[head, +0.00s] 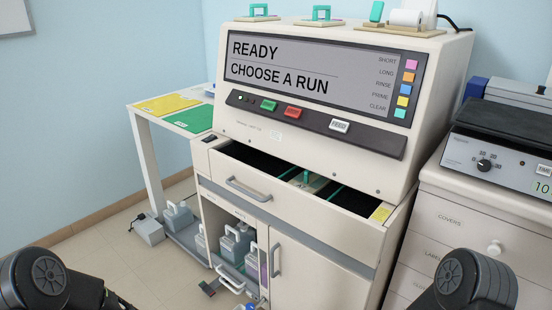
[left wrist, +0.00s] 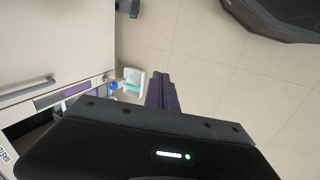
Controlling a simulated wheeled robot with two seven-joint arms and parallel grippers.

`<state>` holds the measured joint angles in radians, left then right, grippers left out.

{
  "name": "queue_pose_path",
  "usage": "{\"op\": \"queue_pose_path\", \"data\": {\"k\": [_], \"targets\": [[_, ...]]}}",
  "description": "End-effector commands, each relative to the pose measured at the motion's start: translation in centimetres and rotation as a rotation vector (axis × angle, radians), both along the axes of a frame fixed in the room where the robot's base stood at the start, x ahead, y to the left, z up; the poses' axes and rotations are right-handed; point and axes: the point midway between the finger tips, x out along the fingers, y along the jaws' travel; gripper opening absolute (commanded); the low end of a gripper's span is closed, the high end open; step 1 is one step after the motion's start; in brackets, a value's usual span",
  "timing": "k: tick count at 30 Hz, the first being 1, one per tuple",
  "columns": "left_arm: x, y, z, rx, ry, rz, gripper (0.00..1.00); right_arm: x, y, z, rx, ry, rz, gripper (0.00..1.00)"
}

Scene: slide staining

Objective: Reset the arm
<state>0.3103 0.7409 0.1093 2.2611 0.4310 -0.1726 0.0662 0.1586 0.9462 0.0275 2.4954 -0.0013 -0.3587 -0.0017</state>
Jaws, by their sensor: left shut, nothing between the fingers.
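My left gripper (left wrist: 162,92) shows in the left wrist view as two dark purplish fingers pressed together with nothing between them. It hangs over the tiled floor, beside the cabinet front. In the head view only dark joints of my two arms show at the lower left and lower right corners; neither gripper can be made out there. My right gripper is in no view. The staining machine (head: 340,190) stands in the middle of the head view, and its screen (head: 310,72) reads "READY" and "CHOOSE A RUN".
The machine's top drawer (head: 290,205) is pulled open. Below it, grey containers (head: 236,243) stand in an open bay. A white table (head: 150,150) with yellow and green mats is at left. A drawer cabinet (head: 460,222) is at right. Floor (head: 118,262) is clear at left.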

Motion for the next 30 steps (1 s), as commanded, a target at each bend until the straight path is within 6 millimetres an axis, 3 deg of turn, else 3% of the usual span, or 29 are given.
{"op": "queue_pose_path", "data": {"k": [1,4,11,13,17,24,27,30], "targets": [[-2.8,-1.3,-1.3,0.037,-0.008,-0.138,0.00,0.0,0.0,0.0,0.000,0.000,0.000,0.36],[-7.2,-3.6,-2.7,0.070,-0.041,-0.375,0.00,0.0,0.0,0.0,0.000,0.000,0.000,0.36],[-16.6,-7.7,-4.4,0.022,0.026,-0.648,0.00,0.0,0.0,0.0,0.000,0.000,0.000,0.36],[-16.2,-7.9,-1.4,0.025,0.018,-0.653,0.00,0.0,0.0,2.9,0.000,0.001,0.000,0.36],[-16.2,-7.8,1.9,0.024,0.018,-0.648,0.00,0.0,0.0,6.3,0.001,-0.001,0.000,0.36],[-16.1,-7.8,9.4,0.023,0.019,-0.645,0.00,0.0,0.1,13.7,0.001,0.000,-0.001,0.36],[-16.1,-7.8,11.9,0.023,0.019,-0.644,0.00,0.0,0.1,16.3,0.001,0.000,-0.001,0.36],[-16.1,-7.8,13.1,0.023,0.020,-0.643,0.00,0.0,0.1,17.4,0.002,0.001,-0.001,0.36]]}}
